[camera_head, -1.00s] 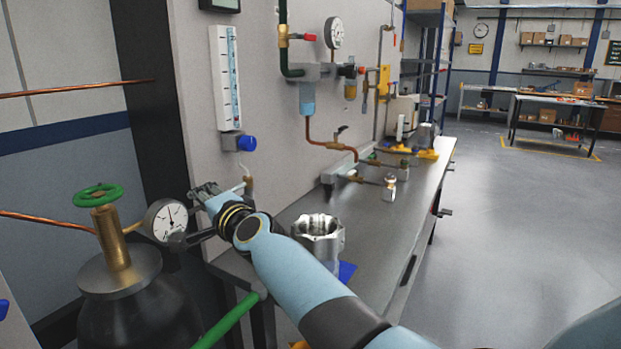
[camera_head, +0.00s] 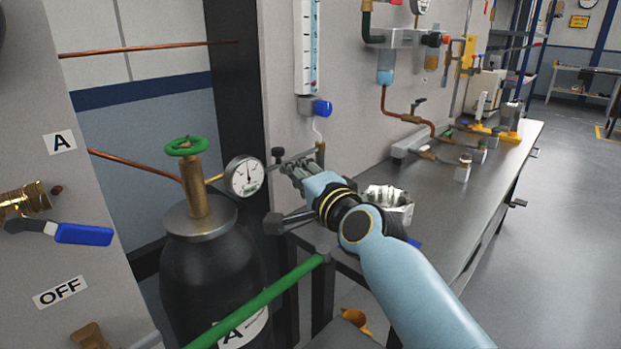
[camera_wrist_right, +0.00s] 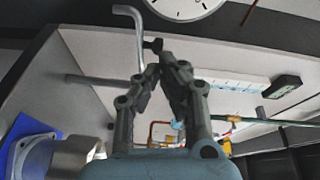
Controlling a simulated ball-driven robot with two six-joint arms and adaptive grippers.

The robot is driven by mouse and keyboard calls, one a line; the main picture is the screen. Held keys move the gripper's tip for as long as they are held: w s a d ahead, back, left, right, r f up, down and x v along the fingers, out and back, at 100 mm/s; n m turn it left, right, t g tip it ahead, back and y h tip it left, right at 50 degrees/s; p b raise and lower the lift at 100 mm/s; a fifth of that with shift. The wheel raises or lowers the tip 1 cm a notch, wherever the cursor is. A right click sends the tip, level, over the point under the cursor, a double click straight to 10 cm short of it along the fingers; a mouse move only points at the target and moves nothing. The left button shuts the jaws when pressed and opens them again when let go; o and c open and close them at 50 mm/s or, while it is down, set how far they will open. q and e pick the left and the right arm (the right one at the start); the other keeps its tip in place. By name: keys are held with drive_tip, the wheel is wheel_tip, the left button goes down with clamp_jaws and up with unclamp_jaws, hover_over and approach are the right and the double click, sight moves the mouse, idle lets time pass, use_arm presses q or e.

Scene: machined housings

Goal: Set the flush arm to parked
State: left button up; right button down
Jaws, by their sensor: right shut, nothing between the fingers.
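My right gripper (camera_head: 292,169) is shut and empty above the near end of the bench, just right of the pressure gauge. In the right wrist view its two fingers (camera_wrist_right: 166,62) come together at the tips. A small black knob (camera_head: 277,153) shows close to the fingertips; it also appears in the wrist view (camera_wrist_right: 154,45). Whether they touch cannot be told. A blue-handled lever (camera_head: 82,234) on a brass fitting (camera_head: 25,200) lies nearly level on the left panel, between labels A and OFF. No label reads parked, and I cannot tell which part is the flush arm. My left gripper is out of view.
A black cylinder (camera_head: 212,270) with a green handwheel (camera_head: 185,146) and gauge (camera_head: 244,176) stands left of the arm. A machined metal housing (camera_head: 390,203) sits on the bench (camera_head: 455,215) behind it. A green bar (camera_head: 262,298) crosses in front. Floor at right is clear.

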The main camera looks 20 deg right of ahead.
drive_tip(key=s, duration=0.3)
drive_tip(key=shift+s+d+r, duration=0.1)
drive_tip(key=shift+s+d, duration=0.2)
